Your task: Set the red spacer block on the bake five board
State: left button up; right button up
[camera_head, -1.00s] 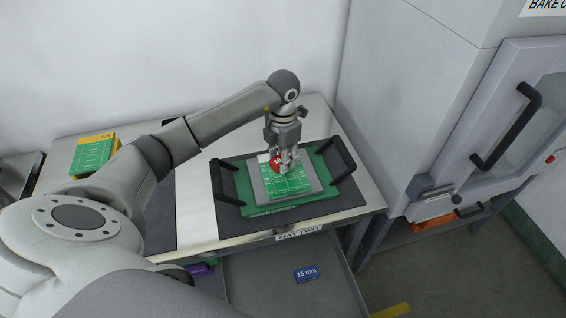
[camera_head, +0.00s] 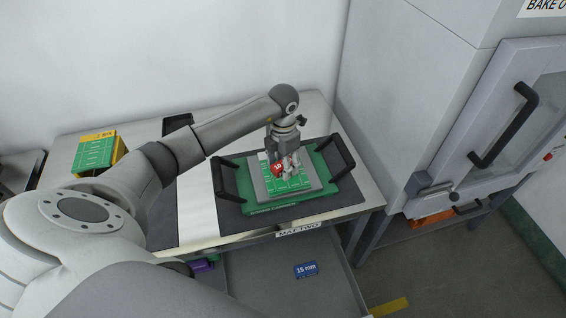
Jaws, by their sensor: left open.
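The red spacer block (camera_head: 277,171) sits at my left gripper's fingertips, over the green board with white markings (camera_head: 287,185). I cannot tell whether the block rests on the board. That board lies on a grey plate (camera_head: 259,190) in a green carrier (camera_head: 325,197) with two black handles. My left gripper (camera_head: 284,165) points down at the block and is open, partly hiding it. My right gripper is not in view.
The carrier stands on a dark mat (camera_head: 352,196) on the metal table labelled MAT TWO. A green and yellow stack (camera_head: 95,151) is at the table's left. An open drawer (camera_head: 262,285) juts out below. The oven cabinet (camera_head: 395,100) stands close on the right.

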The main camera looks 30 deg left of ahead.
pick_arm(q)
jog(key=shift+r, duration=0.25)
jog(key=shift+w+r, duration=0.1)
jog(key=shift+r, duration=0.25)
notch_tip(320, 180, up, 11)
jog(key=b, duration=0.2)
jog(key=shift+b, duration=0.3)
